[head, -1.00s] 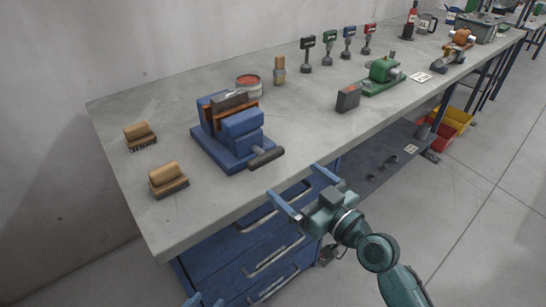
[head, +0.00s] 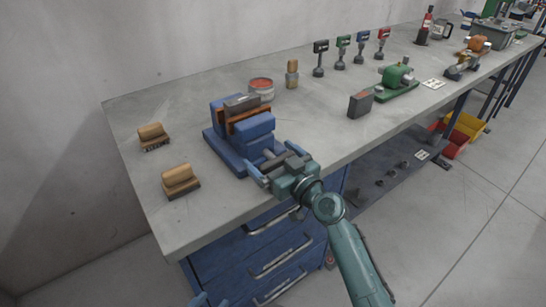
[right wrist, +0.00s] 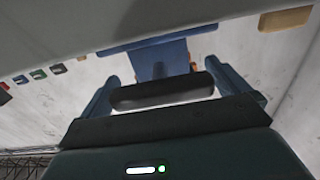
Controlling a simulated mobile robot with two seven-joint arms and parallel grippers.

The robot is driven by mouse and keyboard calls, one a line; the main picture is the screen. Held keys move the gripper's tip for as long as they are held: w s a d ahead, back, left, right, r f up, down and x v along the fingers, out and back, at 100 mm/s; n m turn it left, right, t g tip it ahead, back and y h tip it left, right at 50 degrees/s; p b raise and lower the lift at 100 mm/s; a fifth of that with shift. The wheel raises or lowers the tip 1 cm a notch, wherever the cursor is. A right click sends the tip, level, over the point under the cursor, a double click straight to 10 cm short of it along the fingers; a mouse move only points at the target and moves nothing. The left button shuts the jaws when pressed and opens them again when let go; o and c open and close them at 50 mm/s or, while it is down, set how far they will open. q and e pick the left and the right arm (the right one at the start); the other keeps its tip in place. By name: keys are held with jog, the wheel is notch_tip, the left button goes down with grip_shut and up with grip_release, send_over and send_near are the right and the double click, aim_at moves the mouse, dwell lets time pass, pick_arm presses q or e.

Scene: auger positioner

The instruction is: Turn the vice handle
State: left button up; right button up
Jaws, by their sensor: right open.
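The blue vice (head: 256,124) stands on the workbench with a dark grey block (head: 240,103) between its orange-brown jaws. Its dark handle (right wrist: 162,93) is a short bar at the front. My right gripper (head: 270,158) is open in front of the vice, with a blue finger near each end of the handle. In the right wrist view the bar lies across the gap between the fingers; firm contact cannot be told. In the head view the gripper partly covers the handle. Only blue tips of my left gripper (head: 200,299) show at the bottom edge.
Two wooden brushes (head: 179,181) lie left of the vice on the workbench (head: 190,228). A red-topped tin (head: 261,87) and a wooden-handled tool (head: 292,74) stand behind it. A dark box (head: 360,104) and a green machine (head: 395,82) are further right. Drawers (head: 265,250) are below.

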jog(key=shift+c, duration=0.3)
jog(key=c, duration=0.6)
jog(key=shift+c, duration=0.2)
jog(key=shift+m, duration=0.3)
jog(key=m, duration=0.2)
jog(key=shift+m, duration=2.1)
jog(key=o, duration=0.7)
